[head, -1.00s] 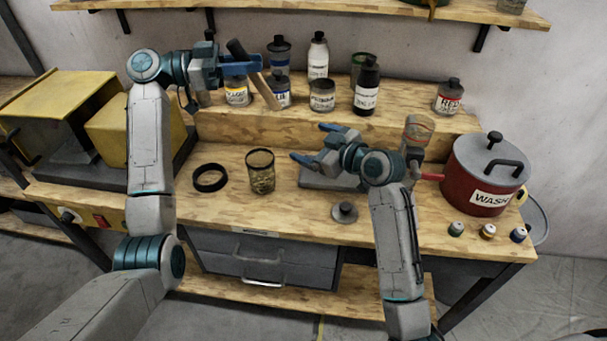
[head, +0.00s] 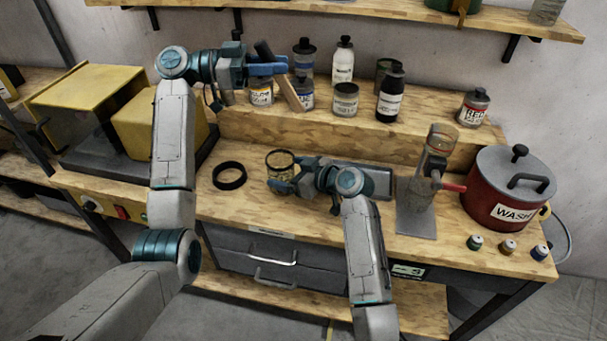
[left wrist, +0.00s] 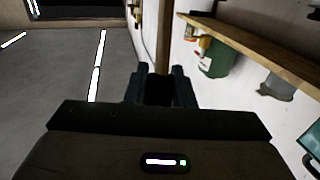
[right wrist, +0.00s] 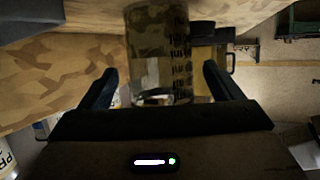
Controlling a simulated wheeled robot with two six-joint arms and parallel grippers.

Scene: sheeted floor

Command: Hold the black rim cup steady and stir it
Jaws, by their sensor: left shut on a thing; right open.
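The black rim cup (head: 280,158) is a clear graduated beaker standing upright on the bench. My right gripper (head: 287,181) is open at the cup. In the right wrist view the cup (right wrist: 158,50) stands between the spread fingers (right wrist: 160,88), with gaps visible on both sides. My left gripper (head: 282,69) is raised over the back of the bench and shut on a flat wooden stirring stick (head: 292,97) with a dark upper end. The stick hangs tilted, and also shows between the fingers in the left wrist view (left wrist: 163,35). The cup's lower part is partly hidden by my right gripper.
A black ring (head: 229,176) lies left of the cup. Several bottles and jars, including a white bottle (head: 343,62), stand on the rear step. A stand with a glass (head: 436,150), a red WASH pot (head: 492,200) and small paint pots (head: 508,246) are at the right.

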